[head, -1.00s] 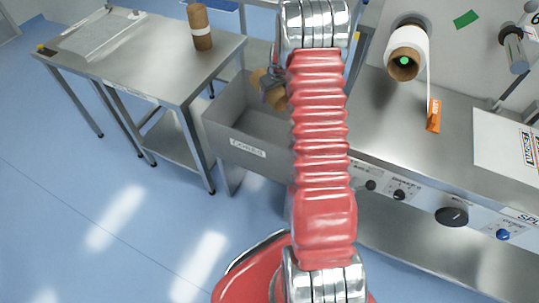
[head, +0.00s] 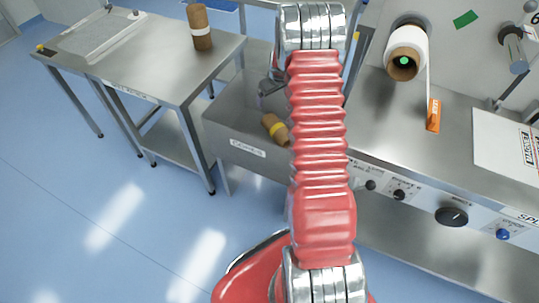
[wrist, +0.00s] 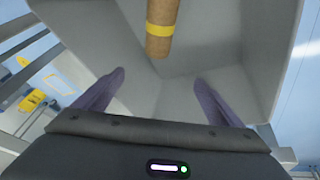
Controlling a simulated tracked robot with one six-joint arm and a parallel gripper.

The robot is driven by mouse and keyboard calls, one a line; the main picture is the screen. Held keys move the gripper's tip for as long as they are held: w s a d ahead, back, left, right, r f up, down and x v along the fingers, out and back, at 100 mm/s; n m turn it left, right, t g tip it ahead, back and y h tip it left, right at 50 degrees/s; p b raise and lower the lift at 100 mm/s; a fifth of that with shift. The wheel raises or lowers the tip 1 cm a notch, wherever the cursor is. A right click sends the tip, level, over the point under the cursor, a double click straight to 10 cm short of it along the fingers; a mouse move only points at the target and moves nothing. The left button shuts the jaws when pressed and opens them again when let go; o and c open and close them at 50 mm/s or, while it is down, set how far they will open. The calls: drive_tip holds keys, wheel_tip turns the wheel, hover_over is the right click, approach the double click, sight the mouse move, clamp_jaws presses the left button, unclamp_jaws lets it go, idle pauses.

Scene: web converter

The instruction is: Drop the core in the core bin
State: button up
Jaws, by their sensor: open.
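The core, a brown cardboard tube with a yellow band, shows in the head view (head: 275,129) inside the grey core bin (head: 228,125), partly hidden by my red arm. In the wrist view the core (wrist: 162,30) is ahead of the fingertips and apart from them, between the bin's walls (wrist: 215,85). Whether it rests on the floor of the bin is hard to tell. My gripper (wrist: 157,82) is open and empty, pointing into the bin. In the head view my gripper (head: 268,88) shows only in part above the bin, mostly hidden behind my arm.
A steel table (head: 150,62) at the left holds another brown core with a white band (head: 201,28). At the right is the machine with a white roll (head: 408,50), an orange tag (head: 434,114) and a knob panel (head: 400,194). Blue floor is clear at front left.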

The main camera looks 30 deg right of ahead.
drive_tip(key=v, duration=1.3)
drive_tip(key=shift+r, duration=0.4)
idle(0.7)
